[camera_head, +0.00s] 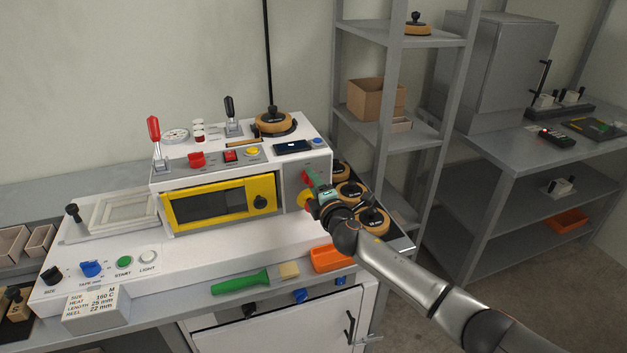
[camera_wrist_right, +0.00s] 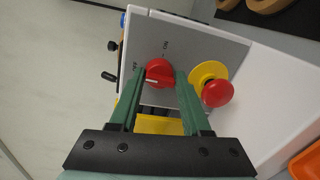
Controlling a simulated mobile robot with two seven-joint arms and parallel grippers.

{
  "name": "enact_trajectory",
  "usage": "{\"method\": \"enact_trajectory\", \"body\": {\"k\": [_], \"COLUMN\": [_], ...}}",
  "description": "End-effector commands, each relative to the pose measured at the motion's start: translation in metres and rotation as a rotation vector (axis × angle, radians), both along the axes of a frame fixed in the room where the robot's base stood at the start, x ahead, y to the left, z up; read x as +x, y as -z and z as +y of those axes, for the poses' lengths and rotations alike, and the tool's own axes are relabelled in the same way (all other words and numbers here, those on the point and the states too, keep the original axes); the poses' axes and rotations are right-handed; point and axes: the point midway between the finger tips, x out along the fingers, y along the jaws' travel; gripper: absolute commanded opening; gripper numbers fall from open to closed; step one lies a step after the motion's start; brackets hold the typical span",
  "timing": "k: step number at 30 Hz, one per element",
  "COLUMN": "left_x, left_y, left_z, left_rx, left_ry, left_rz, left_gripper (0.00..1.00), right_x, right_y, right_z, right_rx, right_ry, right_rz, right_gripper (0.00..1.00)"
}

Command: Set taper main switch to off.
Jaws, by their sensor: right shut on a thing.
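The red rotary switch knob (camera_wrist_right: 159,73) sits on the grey side panel of the white machine in the right wrist view. Lettering that looks like ON and OFF is printed around it. A pale mark shows on its lower edge; I cannot tell for sure which label it points at. My right gripper (camera_wrist_right: 160,80) has its green fingers closed around the knob, one on each side. In the head view my right gripper (camera_head: 311,185) reaches the right end of the machine (camera_head: 222,160) and mostly hides the knob. My left gripper is not in view.
A red push button on a yellow base (camera_wrist_right: 213,88) is close beside the right finger. Tape reels (camera_head: 372,220) stand right of the machine. An orange bin (camera_head: 330,259) and a green-handled brush (camera_head: 240,283) lie in front. A shelf rack (camera_head: 388,130) stands behind right.

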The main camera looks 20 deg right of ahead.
Motion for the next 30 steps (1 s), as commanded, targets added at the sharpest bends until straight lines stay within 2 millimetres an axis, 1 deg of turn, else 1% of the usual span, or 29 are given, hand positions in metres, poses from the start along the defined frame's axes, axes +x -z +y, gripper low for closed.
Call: {"method": "enact_trajectory", "body": {"k": [1,9,21,22,28,29,30], "left_x": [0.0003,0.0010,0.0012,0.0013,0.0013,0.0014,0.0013], "left_y": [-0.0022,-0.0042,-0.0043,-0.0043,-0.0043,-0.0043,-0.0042], "left_z": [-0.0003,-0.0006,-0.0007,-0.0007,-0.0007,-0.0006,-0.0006], "left_rx": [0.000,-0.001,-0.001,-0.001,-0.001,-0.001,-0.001], "left_ry": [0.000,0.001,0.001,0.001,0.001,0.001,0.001], "left_rz": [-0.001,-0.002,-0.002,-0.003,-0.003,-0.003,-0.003], "left_gripper": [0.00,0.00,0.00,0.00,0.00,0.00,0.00], "right_x": [0.0011,0.0012,0.0013,0.0013,0.0008,0.0007,0.0007], "right_y": [-0.0045,-0.0044,-0.0047,-0.0047,-0.0033,-0.0030,-0.0027], "right_z": [-0.0012,-0.0008,-0.0003,-0.0002,-0.0001,0.0000,0.0000], "right_rx": [-0.017,-0.071,-0.077,-0.076,-0.075,-0.075,-0.074], "right_ry": [0.003,0.002,0.001,0.002,0.001,0.001,0.000], "right_rz": [-0.006,-0.009,-0.010,-0.010,-0.008,-0.008,-0.007], "right_gripper": [0.00,0.00,0.00,0.50,0.72,0.75,0.75]}}
